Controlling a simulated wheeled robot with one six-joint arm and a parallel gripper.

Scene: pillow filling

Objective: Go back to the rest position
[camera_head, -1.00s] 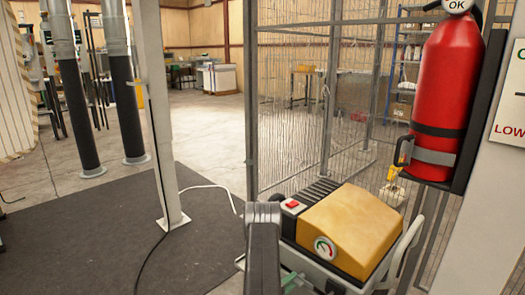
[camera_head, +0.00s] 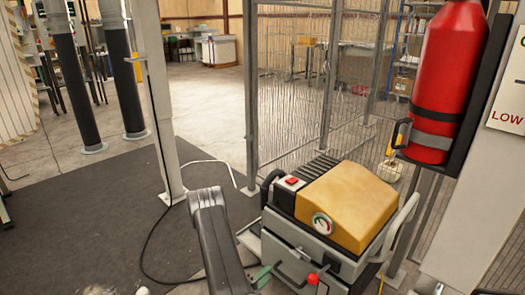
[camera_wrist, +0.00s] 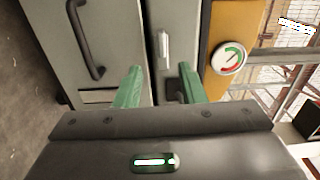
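My gripper (camera_wrist: 158,88) shows in the wrist view with its two green fingers spread apart and nothing between them. It faces the front of a grey machine with a yellow top (camera_head: 350,205), a round gauge and a red switch. In the wrist view the machine's grey front (camera_wrist: 118,35) lies beyond the fingers, with a dark handle and a small silver latch. In the head view my arm reaches down at the lower middle, left of the machine, and a green finger shows beside the machine's lower front. Whether the fingers touch the machine cannot be told.
A red fire extinguisher (camera_head: 448,80) hangs on a post at the right. A wire mesh fence (camera_head: 310,80) stands behind the machine. A white post (camera_head: 160,100) and a dark mat (camera_head: 90,225) with a cable are at the left. Open concrete floor lies farther back.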

